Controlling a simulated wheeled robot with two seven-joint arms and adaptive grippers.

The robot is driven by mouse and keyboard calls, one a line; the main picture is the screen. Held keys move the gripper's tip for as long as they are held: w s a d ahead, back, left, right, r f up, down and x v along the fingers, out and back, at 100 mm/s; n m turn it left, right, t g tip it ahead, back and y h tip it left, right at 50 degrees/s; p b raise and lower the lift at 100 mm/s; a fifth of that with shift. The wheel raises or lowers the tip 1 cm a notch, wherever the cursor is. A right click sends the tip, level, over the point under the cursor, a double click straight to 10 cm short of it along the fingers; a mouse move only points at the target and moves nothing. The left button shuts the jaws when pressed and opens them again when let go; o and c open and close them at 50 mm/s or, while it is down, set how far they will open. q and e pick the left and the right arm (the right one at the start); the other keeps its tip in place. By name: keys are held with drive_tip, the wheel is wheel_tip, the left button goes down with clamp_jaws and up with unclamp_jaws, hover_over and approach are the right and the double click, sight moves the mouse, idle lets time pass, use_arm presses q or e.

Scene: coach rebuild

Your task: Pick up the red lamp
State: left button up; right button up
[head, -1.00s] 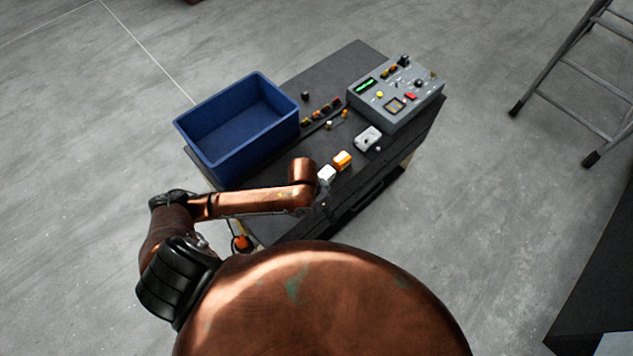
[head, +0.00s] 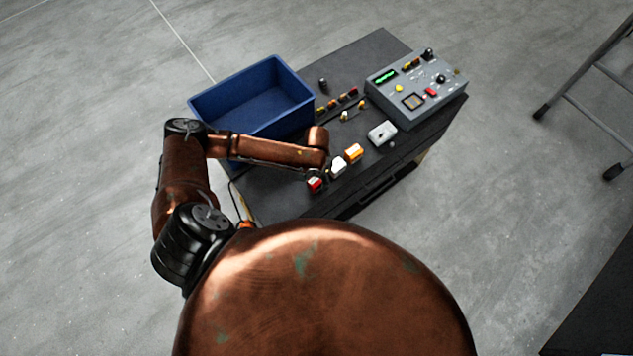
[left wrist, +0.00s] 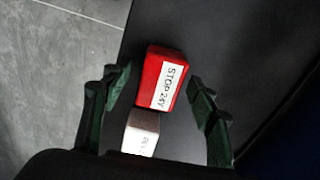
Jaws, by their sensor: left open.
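The red lamp (left wrist: 166,78) is a red block with a white label reading "STOP 24V". It lies on the dark bench top (left wrist: 225,50) near its edge. In the head view the red lamp (head: 315,184) sits at the front left of the bench, just below my left wrist. My left gripper (left wrist: 160,88) is open, with green-black fingers on either side of the red lamp in the left wrist view, not closed on it. In the head view its fingers are mostly hidden by the arm. My right gripper is not in view.
A white lamp (head: 338,167) stands close beside the red one, then an orange one (head: 354,152). A grey box (head: 382,133), small coloured parts (head: 345,97) and a control panel (head: 415,88) are farther right. A blue bin (head: 205,108) stands behind my left arm.

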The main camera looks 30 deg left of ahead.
use_arm(q)
drive_tip(key=shift+f, duration=0.45)
drive_tip(key=c, duration=1.3)
